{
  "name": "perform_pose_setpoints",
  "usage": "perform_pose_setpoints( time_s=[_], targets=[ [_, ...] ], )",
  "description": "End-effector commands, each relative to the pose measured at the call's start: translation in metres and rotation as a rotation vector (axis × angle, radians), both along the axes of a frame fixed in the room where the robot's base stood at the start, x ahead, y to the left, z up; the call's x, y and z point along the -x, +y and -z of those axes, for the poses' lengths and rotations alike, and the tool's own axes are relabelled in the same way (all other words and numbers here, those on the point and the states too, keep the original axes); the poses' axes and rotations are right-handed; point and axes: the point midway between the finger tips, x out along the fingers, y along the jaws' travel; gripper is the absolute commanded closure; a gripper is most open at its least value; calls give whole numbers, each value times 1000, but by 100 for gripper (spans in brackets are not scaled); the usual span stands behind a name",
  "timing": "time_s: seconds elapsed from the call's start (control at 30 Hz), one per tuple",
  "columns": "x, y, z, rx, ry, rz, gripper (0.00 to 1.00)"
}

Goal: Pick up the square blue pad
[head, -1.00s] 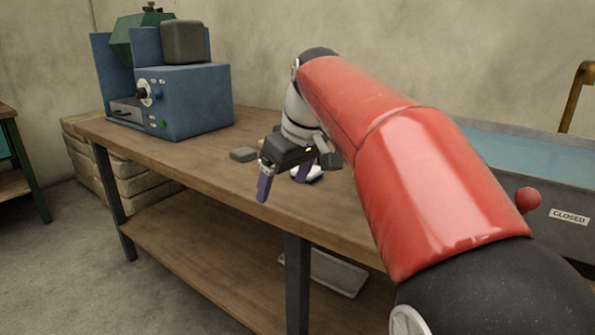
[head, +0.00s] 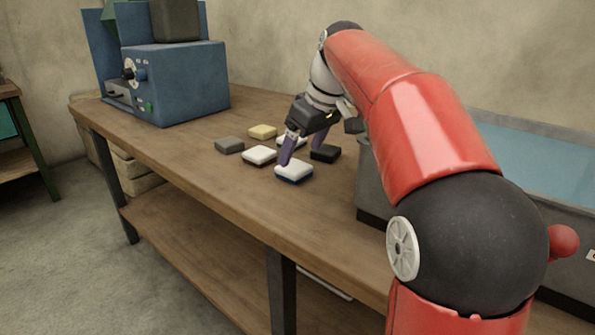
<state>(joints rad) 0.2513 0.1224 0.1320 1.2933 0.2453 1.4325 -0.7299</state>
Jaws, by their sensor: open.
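A squarish pad with a white top and a blue lower edge (head: 295,173) lies flat on the wooden table, the nearest of the group of pads. It is the only pad showing blue. My gripper (head: 301,153) points down over the pads with its purple fingers apart and nothing visible between them. Its left fingertip overlaps the far left edge of the blue-edged pad in the picture; I cannot tell whether they touch. The gripper partly hides another white pad (head: 287,143) behind it.
Nearby lie a grey pad (head: 229,145), a yellow pad (head: 262,131), a white pad with a dark edge (head: 259,155) and a black pad (head: 325,153). A blue machine (head: 185,85) stands at the table's far left. A grey tank (head: 372,190) stands at right. The table's front left is clear.

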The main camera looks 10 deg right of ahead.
Motion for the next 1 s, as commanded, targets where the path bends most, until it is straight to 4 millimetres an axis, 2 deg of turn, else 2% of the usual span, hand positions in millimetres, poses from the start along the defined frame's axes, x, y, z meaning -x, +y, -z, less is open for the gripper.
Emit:
perform_pose_setpoints(
  time_s=[0.33,0.67,1.0],
  targets=[
    [-20,9,43,0,3,-1,20],
    [-23,10,48,0,0,0,21],
    [-22,9,48,0,0,0,66]
  ],
)
